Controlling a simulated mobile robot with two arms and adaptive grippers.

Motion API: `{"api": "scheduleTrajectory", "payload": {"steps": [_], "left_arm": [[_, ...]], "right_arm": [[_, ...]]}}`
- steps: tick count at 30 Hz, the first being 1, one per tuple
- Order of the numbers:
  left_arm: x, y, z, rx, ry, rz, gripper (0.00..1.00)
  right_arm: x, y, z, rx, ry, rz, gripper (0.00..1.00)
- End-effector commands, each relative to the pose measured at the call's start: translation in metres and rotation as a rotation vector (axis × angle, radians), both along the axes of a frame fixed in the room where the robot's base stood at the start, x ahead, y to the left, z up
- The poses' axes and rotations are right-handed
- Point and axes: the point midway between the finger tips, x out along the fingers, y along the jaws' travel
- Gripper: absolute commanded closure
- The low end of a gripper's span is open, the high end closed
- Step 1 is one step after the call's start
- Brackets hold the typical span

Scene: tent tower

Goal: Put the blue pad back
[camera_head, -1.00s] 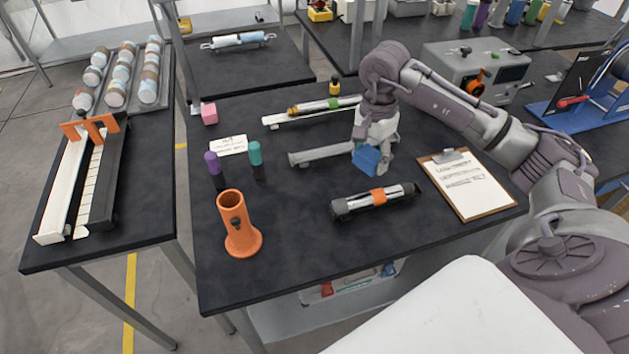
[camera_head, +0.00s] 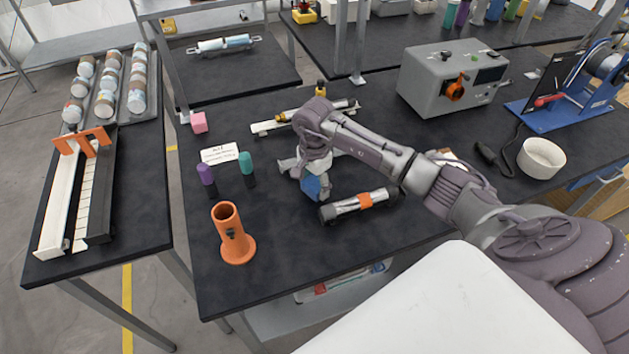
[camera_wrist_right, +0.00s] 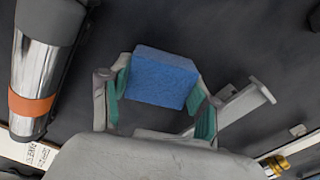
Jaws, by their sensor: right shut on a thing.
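The blue pad (camera_head: 316,187) is a small block held by my right gripper (camera_head: 311,178). In the right wrist view the blue pad (camera_wrist_right: 163,78) sits between the green-lined fingers of the right gripper (camera_wrist_right: 160,92), which are shut on it. The pad is over the black table, to the left of a silver and black cylinder with an orange band (camera_head: 360,202). A grey rail-like holder (camera_head: 287,163) is partly hidden behind the gripper; it also shows in the wrist view (camera_wrist_right: 243,106). My left gripper is out of view.
An orange tube stand (camera_head: 232,236) is at the front left. Purple (camera_head: 205,174) and teal (camera_head: 246,163) capped markers stand near a white card (camera_head: 220,153). A pink cube (camera_head: 198,122) is behind. A grey box (camera_head: 440,82) stands at the back right. The front middle of the table is clear.

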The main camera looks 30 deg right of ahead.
Motion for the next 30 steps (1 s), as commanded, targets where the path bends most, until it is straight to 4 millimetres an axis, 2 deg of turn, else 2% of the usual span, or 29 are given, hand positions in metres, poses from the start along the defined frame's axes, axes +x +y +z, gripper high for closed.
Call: {"api": "scheduleTrajectory", "payload": {"steps": [7,8,12,20,24,25,30], "left_arm": [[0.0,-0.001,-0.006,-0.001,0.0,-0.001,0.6],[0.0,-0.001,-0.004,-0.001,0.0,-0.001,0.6],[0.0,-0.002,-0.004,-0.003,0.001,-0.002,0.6],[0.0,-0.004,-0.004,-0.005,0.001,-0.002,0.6],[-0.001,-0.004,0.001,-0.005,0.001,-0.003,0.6],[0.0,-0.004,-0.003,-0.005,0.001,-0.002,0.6],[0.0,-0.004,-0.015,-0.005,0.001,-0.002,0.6]], "right_arm": [[0.0,0.0,-0.004,-0.001,-0.001,0.0,0.67],[0.0,0.0,-0.003,-0.001,-0.001,0.0,0.36],[0.0,0.0,-0.002,0.0,-0.001,0.0,0.14],[0.0,0.0,-0.002,0.0,-0.001,0.0,0.14],[0.0,0.0,0.003,0.0,-0.001,0.0,0.14],[0.001,0.0,0.005,0.0,-0.004,0.001,0.14],[0.002,-0.001,0.034,-0.002,-0.008,0.002,0.14]]}}
